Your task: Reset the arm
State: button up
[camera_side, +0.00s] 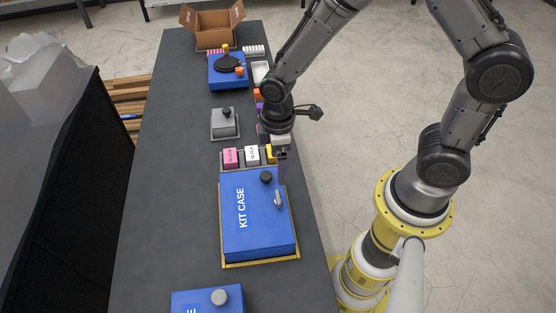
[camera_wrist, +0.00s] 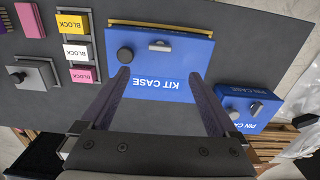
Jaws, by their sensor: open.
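My gripper (camera_wrist: 160,90) is open and empty. In the wrist view its two dark fingers stand apart over the front of the blue kit case, with its white lettering between them. In the side view my gripper (camera_side: 280,170) hangs above the far right part of the kit case (camera_side: 258,226). The kit case is closed and sits on a yellow-edged base, with a black knob and a grey handle on its lid. It also shows in the wrist view (camera_wrist: 185,60). The fingertips are partly hard to make out in the side view.
Pink, white and yellow blocks (camera_side: 230,157) sit in a row behind the case. A grey box with a knob (camera_side: 225,124), a blue box with a black disc (camera_side: 228,78) and an open carton (camera_side: 212,27) stand farther back. The blue pin case (camera_wrist: 247,106) lies nearer. The table's left side is clear.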

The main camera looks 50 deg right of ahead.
jog(key=s+d+r+m+t, duration=0.1)
jog(key=d+r+m+t, duration=0.15)
jog(key=r, duration=0.75)
jog(key=d+r+m+t, duration=0.1)
jog(key=d+r+t, duration=0.2)
jog(key=r, duration=0.8)
jog(key=s+d+r+m, duration=0.2)
jog(key=s+m, duration=0.3)
jog(key=s, duration=0.8)
jog(key=shift+d+m, duration=0.2)
jog(key=shift+m, duration=0.15)
